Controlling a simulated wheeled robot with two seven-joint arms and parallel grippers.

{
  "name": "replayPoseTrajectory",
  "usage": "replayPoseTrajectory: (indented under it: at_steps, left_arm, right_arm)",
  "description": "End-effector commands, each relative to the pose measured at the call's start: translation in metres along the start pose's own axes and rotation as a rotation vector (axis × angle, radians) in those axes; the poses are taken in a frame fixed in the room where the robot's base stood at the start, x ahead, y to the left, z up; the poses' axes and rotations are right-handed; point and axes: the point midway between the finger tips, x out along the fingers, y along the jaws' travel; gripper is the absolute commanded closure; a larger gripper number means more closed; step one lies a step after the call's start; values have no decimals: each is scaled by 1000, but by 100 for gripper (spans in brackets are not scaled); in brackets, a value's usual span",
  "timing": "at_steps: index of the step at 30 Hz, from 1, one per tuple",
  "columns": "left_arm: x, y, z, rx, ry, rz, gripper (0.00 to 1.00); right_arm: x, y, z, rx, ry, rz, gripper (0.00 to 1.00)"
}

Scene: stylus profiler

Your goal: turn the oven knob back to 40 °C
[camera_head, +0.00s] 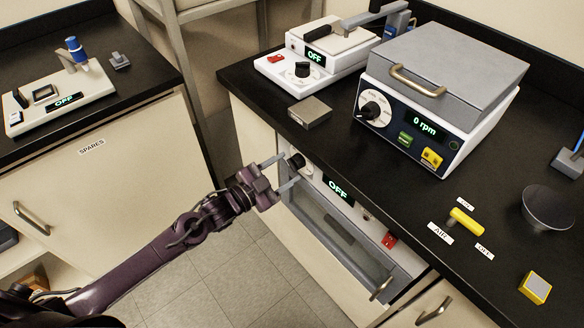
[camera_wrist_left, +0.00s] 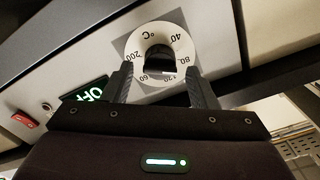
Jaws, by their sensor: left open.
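The oven knob (camera_head: 297,161) is a small black knob at the upper left of the oven front, below the bench top. The oven display (camera_head: 338,188) reads OFF. My right gripper is not in view.
The oven's glass door (camera_head: 335,238) with a handle (camera_head: 381,288) lies below, and a red switch (camera_head: 389,240) is at its right. The black bench top (camera_head: 330,150) overhangs the oven. A centrifuge-like box (camera_head: 425,110) reads 0 rpm above. Floor space is open at left.

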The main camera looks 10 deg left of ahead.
Motion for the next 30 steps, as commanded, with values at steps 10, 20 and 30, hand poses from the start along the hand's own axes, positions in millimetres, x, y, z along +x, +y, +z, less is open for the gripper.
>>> replayPoseTrajectory:
  at_steps: [10,20,30]
  left_arm:
    - [11,0,-1,1,1,1,47]
    - [11,0,-1,-1,1,1,47]
    - [11,0,0,0,0,1,68]
  right_arm:
    - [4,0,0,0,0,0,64]
    - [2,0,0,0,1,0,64]
    - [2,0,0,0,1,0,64]
